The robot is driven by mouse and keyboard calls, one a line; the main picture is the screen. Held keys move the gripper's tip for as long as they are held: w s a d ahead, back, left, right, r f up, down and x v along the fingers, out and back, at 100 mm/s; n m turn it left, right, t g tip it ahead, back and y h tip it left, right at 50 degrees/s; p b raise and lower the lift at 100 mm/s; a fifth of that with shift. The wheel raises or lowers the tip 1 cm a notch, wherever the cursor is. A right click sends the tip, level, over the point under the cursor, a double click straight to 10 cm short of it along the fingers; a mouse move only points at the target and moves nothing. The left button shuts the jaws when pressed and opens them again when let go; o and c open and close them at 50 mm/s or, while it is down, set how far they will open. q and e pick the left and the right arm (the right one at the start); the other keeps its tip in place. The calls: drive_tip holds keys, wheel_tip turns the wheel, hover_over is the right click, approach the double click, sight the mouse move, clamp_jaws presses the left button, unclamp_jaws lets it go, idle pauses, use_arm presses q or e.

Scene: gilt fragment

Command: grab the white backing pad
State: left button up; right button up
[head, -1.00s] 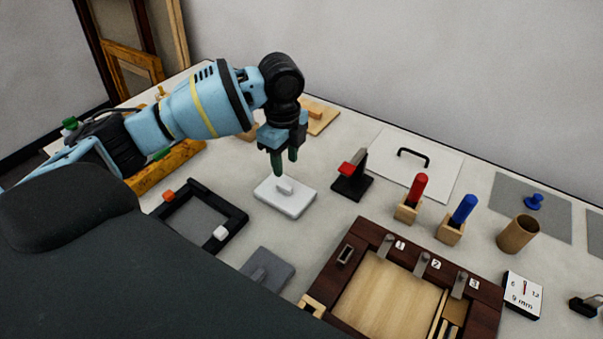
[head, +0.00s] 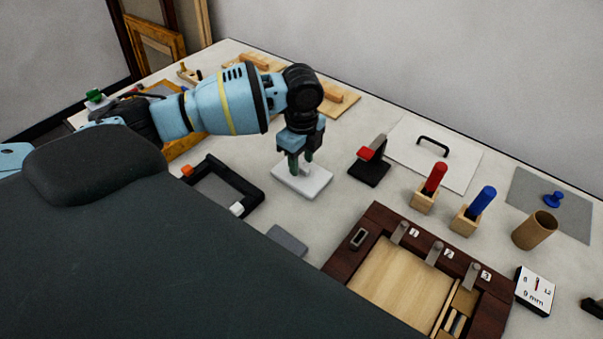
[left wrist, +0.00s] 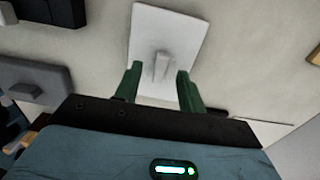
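The white backing pad (head: 302,184) lies flat on the table, with a small upright grip on its top. It also shows in the left wrist view (left wrist: 165,25), with its pale grip (left wrist: 161,66) near the middle. My left gripper (head: 301,162) points down just above the pad. In the left wrist view its green fingers (left wrist: 157,88) are apart, one to each side of the grip, with gaps between. Whether the fingertips are level with the grip is hard to tell. My right gripper is not in view.
A black frame (head: 243,217) lies left of the pad, and a grey block (head: 287,241) lies in front. A black stand with a red top (head: 369,166) is close on the right. A dark wooden tray (head: 342,262) with numbered clips is at front right.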

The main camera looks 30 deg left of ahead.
sight(302, 167)
use_arm(q)
drive_tip(key=shift+f, duration=0.75)
drive_tip(key=shift+c, duration=0.3)
clamp_jaws()
drive_tip(key=shift+r, duration=0.1)
wheel_tip(302, 167, up, 10)
